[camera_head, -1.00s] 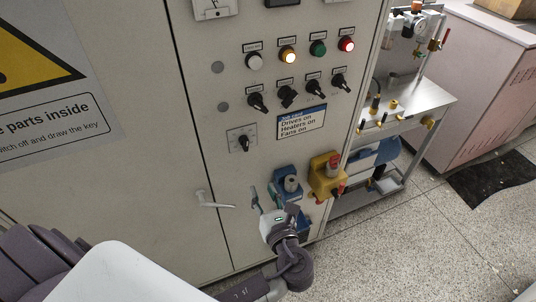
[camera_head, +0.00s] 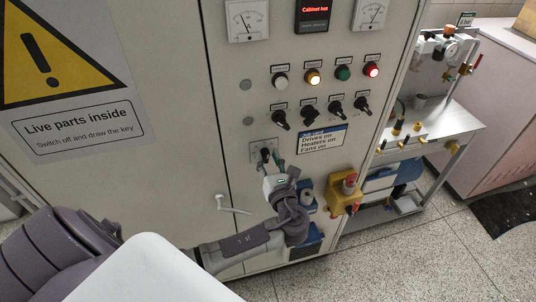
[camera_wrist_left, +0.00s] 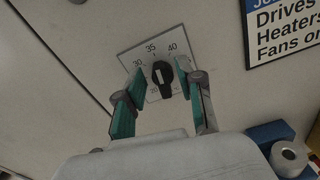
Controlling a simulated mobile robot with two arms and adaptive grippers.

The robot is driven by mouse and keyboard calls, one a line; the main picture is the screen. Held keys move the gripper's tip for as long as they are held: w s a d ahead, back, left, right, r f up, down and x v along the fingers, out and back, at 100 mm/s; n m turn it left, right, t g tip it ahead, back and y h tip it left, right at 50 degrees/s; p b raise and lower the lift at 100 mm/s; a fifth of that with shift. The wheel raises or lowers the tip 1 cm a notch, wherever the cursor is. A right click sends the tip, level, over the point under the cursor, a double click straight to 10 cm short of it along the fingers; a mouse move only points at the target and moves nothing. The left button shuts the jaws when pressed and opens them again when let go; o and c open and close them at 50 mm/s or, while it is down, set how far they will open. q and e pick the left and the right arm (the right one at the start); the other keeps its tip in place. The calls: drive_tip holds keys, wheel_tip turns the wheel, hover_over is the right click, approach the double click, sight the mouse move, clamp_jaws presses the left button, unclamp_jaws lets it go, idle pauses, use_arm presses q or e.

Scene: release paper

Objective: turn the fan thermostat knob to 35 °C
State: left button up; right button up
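The thermostat knob (camera_wrist_left: 162,85) is black with a white mark. It sits on a pale square dial plate (camera_wrist_left: 128,56) printed 30, 35 and 40 along its upper part; lower figures are partly hidden. The white mark points roughly upward, near the 35 side, but its exact reading is unclear. My left gripper (camera_wrist_left: 160,76) is open, with one teal finger on each side of the knob and visible gaps. In the head view the left gripper (camera_head: 273,166) reaches the knob (camera_head: 265,154) from below, partly covering the plate (camera_head: 256,148). My right gripper is not in view.
Several black switches (camera_head: 308,111) and lamps (camera_head: 313,76) sit above the knob. A "Fans on" label (camera_head: 322,139) is to its right. A white cabinet handle (camera_head: 232,207) sticks out at lower left.

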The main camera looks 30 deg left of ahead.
use_arm(q)
drive_tip(key=shift+w+a, duration=0.25)
drive_tip(key=shift+c, duration=0.6)
clamp_jaws()
drive_tip(key=shift+s+n, duration=0.1)
drive_tip(key=shift+n, duration=0.6)
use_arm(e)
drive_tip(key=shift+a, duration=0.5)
use_arm(q)
drive_tip(key=shift+o, duration=0.6)
unclamp_jaws()
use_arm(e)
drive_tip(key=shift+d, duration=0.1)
